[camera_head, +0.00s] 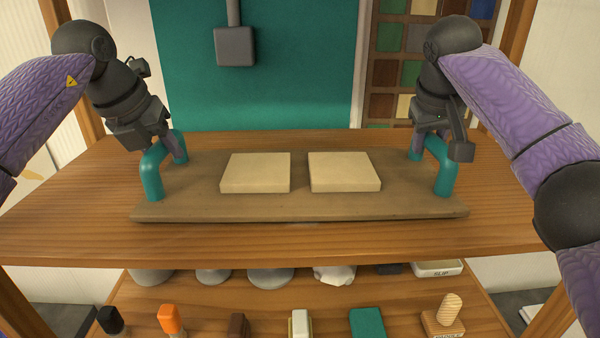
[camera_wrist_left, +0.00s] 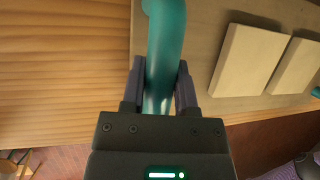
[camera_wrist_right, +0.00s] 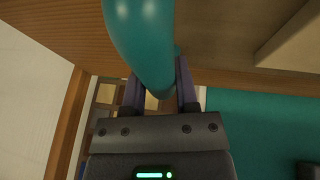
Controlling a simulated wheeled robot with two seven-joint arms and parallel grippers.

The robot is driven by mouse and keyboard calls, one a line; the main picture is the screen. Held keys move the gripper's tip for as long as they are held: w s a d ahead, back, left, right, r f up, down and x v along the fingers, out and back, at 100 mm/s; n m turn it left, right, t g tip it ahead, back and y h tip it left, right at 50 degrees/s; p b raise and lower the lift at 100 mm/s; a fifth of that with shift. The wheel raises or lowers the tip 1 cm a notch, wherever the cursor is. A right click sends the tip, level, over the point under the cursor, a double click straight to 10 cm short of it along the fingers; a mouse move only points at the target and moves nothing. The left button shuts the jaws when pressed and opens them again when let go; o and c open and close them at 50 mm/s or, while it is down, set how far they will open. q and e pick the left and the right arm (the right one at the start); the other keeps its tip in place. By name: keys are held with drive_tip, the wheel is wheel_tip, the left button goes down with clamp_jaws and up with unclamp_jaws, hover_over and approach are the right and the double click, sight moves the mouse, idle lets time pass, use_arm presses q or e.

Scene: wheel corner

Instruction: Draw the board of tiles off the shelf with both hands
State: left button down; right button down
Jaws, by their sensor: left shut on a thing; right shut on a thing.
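The board (camera_head: 300,206) is a long brown plank lying on the wooden shelf, its front edge near the shelf's front edge. Two square cream tiles, the left tile (camera_head: 256,172) and the right tile (camera_head: 344,171), lie flat on it, apart. A teal handle stands at each end. My left gripper (camera_head: 166,146) is shut on the left handle (camera_head: 152,172); the left wrist view shows its fingers on both sides of the teal bar (camera_wrist_left: 165,50). My right gripper (camera_head: 424,138) is shut on the right handle (camera_head: 446,175), which fills much of the right wrist view (camera_wrist_right: 143,45).
The shelf top (camera_head: 70,215) is bare on both sides of the board. A lower shelf (camera_head: 260,300) holds several tools and bowls. A teal panel (camera_head: 260,100) and a rack of coloured tiles (camera_head: 400,70) stand behind. Wooden posts flank the shelf.

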drive_tip(key=shift+r, duration=0.1)
idle(0.3)
